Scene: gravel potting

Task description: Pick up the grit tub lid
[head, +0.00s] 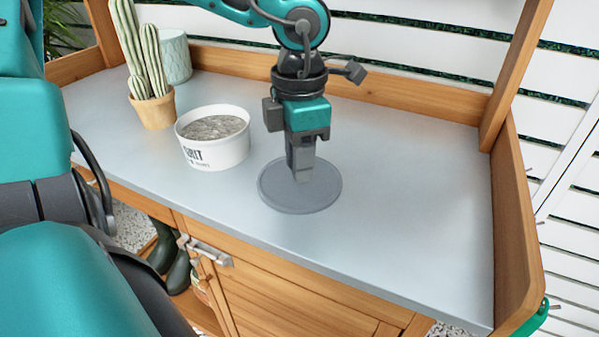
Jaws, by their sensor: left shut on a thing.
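The grit tub lid (322,195) is a flat grey disc, lying level at the middle of the grey bench top. I cannot tell whether it touches the bench or is just above it. My left gripper (302,174) points straight down over the lid's middle and is shut on it; the fingertips hide the part they hold. The white grit tub (215,156) stands open to the left of the lid, with grey grit inside and dark lettering on its front. My right gripper is not in view.
A potted cactus (156,110) and a pale green ribbed pot (174,57) stand at the back left of the bench (420,190). Wooden boards edge the back and right. The bench right of the lid is clear. Cabinet doors are below the front edge.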

